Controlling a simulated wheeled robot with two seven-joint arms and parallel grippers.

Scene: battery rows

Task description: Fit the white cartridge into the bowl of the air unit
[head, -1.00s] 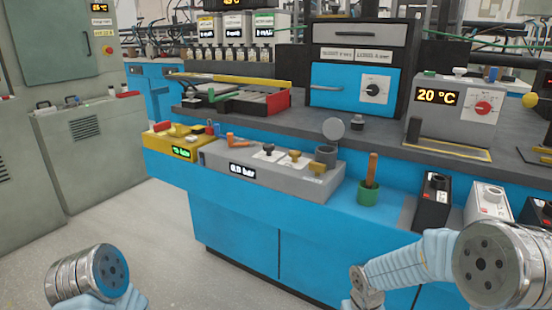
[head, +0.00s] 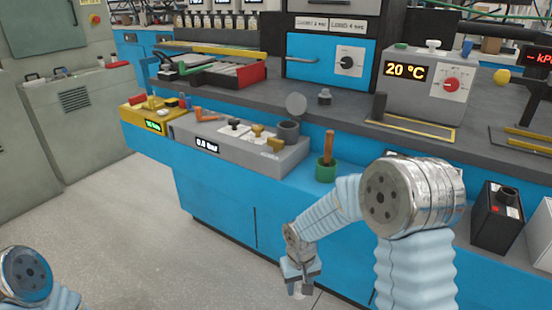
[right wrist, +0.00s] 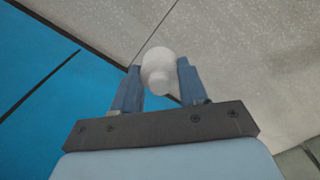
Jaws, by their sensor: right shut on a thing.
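The white cartridge (right wrist: 158,68) is held between the two blue fingers of my right gripper (right wrist: 160,80) in the right wrist view, over the floor beside the blue bench front. In the head view my right gripper (head: 300,284) hangs low in front of the bench, well below the bench top and apart from the air unit; the cartridge is small there. The grey air unit (head: 225,147) has a "bar" display. At its right end stands an open grey cup (head: 288,132), seemingly the bowl, with a round grey lid (head: 296,105) raised behind it. My left gripper is out of view.
A green pot (head: 325,172) with a wooden-handled tool stands right of the air unit. A yellow unit (head: 145,112) adjoins its left. A black box (head: 496,218) stands far right. The grey 20 °C unit (head: 426,90) is on the raised bench top. Floor at left is clear.

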